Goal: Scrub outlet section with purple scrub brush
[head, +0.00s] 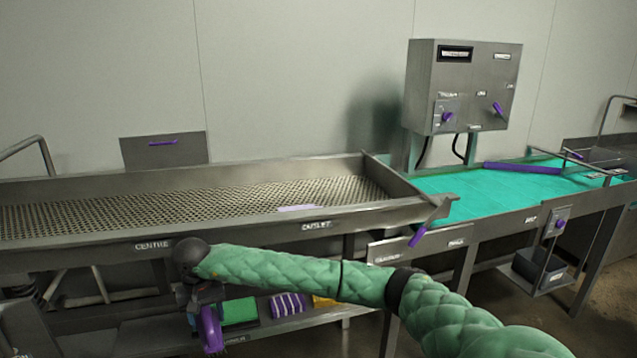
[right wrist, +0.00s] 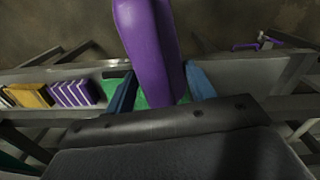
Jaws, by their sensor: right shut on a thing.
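My right gripper (right wrist: 160,90) is shut on the purple scrub brush (right wrist: 147,40), whose handle fills the space between the two blue fingers in the right wrist view. In the head view the purple brush (head: 211,328) hangs below my right wrist, in front of the lower shelf, below the trough's front edge. The outlet section (head: 340,192) is the right end of the long perforated trough, above a label reading OUTLET. A flat pale purple piece (head: 297,208) lies on the mesh near that label. My left gripper is not in view.
The lower shelf (head: 270,333) holds a green cloth (head: 239,310), a purple striped cloth (head: 288,304) and a yellow item (head: 325,301). Right of the trough is a teal conveyor (head: 500,185) with a purple bar (head: 523,168). A purple-handled lever (head: 418,236) juts out at the trough's right end.

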